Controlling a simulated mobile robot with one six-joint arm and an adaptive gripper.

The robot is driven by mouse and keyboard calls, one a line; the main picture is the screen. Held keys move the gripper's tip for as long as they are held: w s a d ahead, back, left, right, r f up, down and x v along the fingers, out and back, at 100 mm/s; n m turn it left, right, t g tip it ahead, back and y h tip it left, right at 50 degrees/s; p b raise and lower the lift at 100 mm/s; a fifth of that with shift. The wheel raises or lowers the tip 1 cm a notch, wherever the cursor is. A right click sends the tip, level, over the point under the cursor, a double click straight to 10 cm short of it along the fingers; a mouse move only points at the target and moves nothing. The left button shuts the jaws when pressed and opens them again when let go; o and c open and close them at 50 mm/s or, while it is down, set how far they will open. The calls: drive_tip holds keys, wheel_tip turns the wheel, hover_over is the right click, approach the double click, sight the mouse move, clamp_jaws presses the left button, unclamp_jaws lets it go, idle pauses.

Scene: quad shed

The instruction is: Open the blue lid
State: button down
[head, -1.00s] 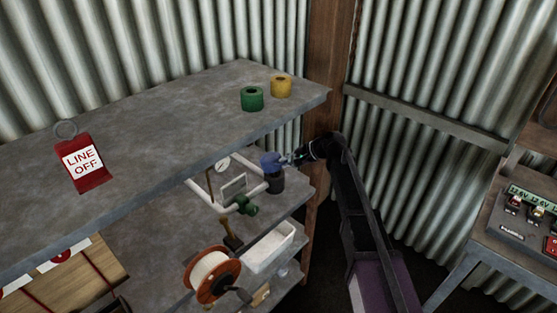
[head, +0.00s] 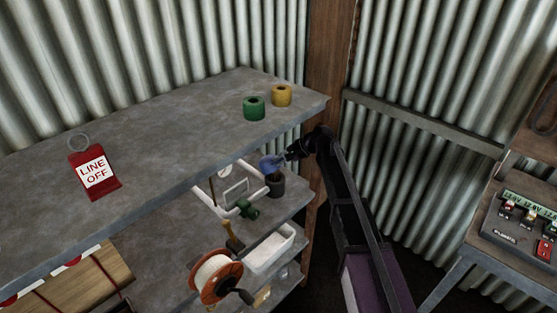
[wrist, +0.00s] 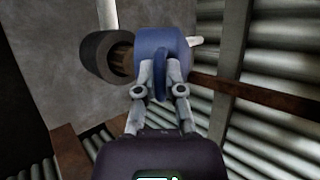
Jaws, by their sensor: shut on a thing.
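The blue lid (head: 270,164) is tilted up above a dark grey pot (head: 275,186) on the middle shelf in the head view. My gripper (head: 290,156) is at its right side. In the wrist view my gripper (wrist: 161,85) is shut on the upright grip of the blue lid (wrist: 178,45). The dark pot (wrist: 94,58) shows left of the lid, with part of its round mouth uncovered and brown inside. The lid overlaps the mouth's right edge in this view; I cannot tell whether they touch.
The upper shelf board (head: 190,120) overhangs to the left, with green tape (head: 254,108) and yellow tape (head: 281,96) on it. A white pipe frame with a green valve (head: 246,209) stands left of the pot. A wooden post (head: 328,80) is close behind my arm.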

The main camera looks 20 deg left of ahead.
drive_tip(key=c, duration=0.7)
unclamp_jaws()
drive_tip(key=shift+d+r, duration=0.1)
drive_tip(key=shift+d, duration=0.05)
drive_tip(key=p+v, duration=1)
drive_tip(key=v, duration=0.5)
drive_tip(key=shift+w+d+r+p, duration=0.15)
drive_tip(key=shift+d+r+p, duration=0.05)
drive_tip(key=shift+r+p, duration=0.2)
idle(1.1)
idle(0.6)
